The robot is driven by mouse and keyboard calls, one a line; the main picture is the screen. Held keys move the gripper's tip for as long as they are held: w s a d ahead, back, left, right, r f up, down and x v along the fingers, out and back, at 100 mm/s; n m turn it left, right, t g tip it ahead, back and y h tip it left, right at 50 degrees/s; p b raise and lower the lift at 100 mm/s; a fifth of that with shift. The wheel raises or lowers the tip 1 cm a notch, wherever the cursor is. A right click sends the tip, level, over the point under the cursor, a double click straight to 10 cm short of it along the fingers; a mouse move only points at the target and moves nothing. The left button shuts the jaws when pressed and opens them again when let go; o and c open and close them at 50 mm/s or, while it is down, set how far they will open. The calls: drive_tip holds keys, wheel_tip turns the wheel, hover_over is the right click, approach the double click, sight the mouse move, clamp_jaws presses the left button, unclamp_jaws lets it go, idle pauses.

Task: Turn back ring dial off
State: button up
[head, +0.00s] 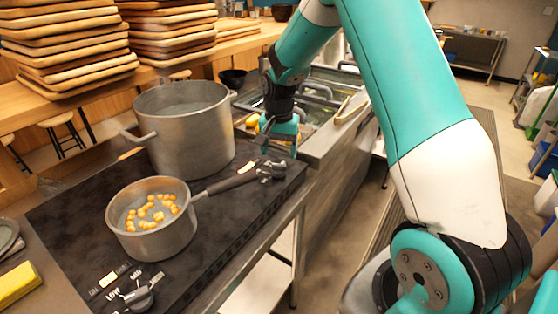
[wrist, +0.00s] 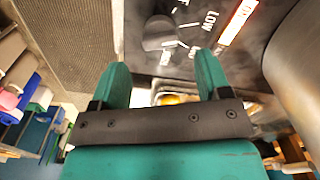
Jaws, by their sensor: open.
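The back ring dial (head: 270,170) is a dark grey knob on the black cooktop (head: 85,215), beside the large pot. It also shows in the wrist view (wrist: 158,33), with LOW to its right and a glowing red-orange label (wrist: 237,22) beyond that. My gripper (head: 268,128) is beyond the dial in the head view, near the cooktop's far right end. In the wrist view my gripper (wrist: 162,68) has its two teal fingers apart with nothing between them. The dial lies ahead of the fingertips and appears apart from them.
The large pot (head: 190,145) stands on the back ring. A smaller pot (head: 150,243) with orange beans is in front, its handle (head: 232,181) reaching toward the back dial. The front dial (head: 138,297) is at the near end. Trays (head: 65,50) are stacked behind.

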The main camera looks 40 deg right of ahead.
sight(279, 165)
drive_tip(key=shift+f, duration=2.3)
drive_tip(key=shift+c, duration=0.2)
drive_tip(key=c, duration=0.9)
